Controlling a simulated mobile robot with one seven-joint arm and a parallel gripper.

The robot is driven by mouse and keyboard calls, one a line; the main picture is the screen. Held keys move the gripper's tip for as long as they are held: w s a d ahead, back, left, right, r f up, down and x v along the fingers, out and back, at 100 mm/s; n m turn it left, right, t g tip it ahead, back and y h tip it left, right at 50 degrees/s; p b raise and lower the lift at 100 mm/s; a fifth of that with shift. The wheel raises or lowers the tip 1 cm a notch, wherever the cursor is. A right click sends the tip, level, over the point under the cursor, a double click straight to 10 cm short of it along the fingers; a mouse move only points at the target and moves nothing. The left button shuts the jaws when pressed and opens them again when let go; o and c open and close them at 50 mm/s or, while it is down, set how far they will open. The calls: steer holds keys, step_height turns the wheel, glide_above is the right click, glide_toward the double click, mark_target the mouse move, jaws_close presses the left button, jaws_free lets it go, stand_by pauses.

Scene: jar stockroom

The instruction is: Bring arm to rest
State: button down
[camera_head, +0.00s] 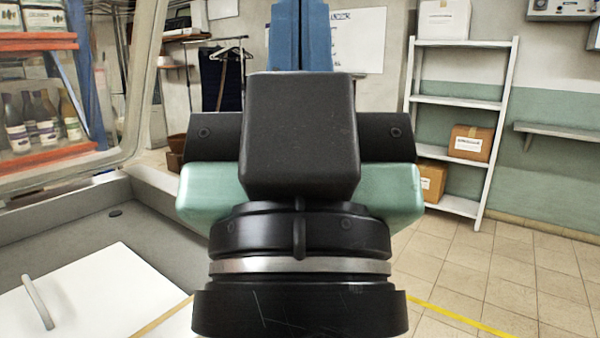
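My gripper (301,36) is raised in the middle of the camera_head view and points up. It has a black wrist, a pale green body and two blue fingers. The fingers stand side by side with only a thin seam between them, and they look shut with nothing held. The black wrist and housing hide much of the middle of the room.
A grey counter (60,215) with a white panel (95,295) and a handle lies at the left. Orange shelves (45,142) with bottles show behind glass. A white rack (460,103) with boxes stands at the back right. Tiled floor (500,270) is clear at the right.

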step_height(320, 180, up, 16)
steer(key=p, duration=1.4)
steer(key=shift+r+p, duration=0.25)
steer(key=shift+p, duration=0.1)
